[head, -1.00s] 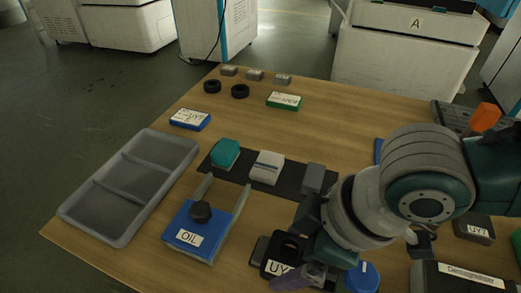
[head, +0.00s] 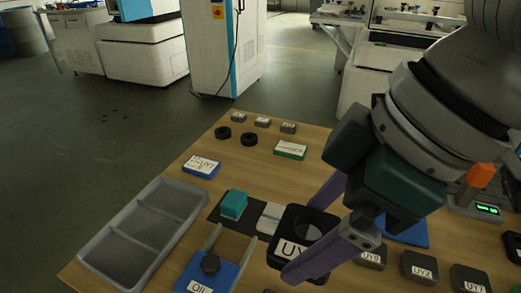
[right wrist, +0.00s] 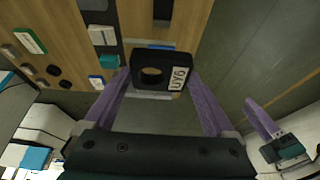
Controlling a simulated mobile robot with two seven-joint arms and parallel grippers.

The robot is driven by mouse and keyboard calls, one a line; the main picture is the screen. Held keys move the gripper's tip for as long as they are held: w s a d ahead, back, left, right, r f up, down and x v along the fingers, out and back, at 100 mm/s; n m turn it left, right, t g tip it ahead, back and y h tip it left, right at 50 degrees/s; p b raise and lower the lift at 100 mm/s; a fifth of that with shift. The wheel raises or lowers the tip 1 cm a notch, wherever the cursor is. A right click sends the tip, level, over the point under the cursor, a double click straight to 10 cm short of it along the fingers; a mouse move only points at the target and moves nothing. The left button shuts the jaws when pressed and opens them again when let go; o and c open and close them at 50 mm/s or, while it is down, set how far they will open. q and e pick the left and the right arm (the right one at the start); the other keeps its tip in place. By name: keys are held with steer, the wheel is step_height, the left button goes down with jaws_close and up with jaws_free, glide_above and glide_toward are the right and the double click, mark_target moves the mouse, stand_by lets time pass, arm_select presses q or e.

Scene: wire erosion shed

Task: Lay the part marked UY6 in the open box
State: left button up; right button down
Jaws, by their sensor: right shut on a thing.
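The part marked UY6 is a dark square block with a round hole and a white label. In the head view it (head: 290,222) hangs in my right gripper (head: 318,232), raised above the table, its label partly hidden. The right wrist view shows the part (right wrist: 150,58) between the two purple fingers, with UY6 readable. The open box appears to be the grey tray (head: 172,200) with several empty compartments, at the left of the table and apart from the part. A purple finger and dark body at the right of the wrist view look like my left gripper (right wrist: 262,118); its opening is unclear.
Near the tray are a blue OIL container (head: 208,268), a teal block (head: 233,204) and a white block (head: 268,216) on a dark mat. Blocks marked UY9 (head: 370,257) and UY2 (head: 419,267) stand right. Black rings (head: 249,139) and cards lie at the back.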

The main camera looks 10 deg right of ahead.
steer(key=w+d+r+m+t+h+p, duration=0.1)
steer(key=d+r+m+p, duration=0.2)
steer(key=r, duration=0.6)
steer(key=w+d+r+m+h+p, duration=0.15)
steer(key=r+m+p, duration=0.25)
steer(key=r, duration=0.4)
steer(key=d+r+m+t+h+p, duration=0.1)
steer(key=d+r+m+p, duration=0.25)
steer(key=r, duration=0.55)
step_height(320, 180, up, 37)
steer(key=p, duration=3.6)
steer(key=shift+s+a+p, duration=0.15)
steer(key=shift+a+p, duration=0.1)
steer(key=shift+p, duration=0.15)
steer(key=shift+f+m, duration=0.1)
steer(key=shift+m, duration=0.15)
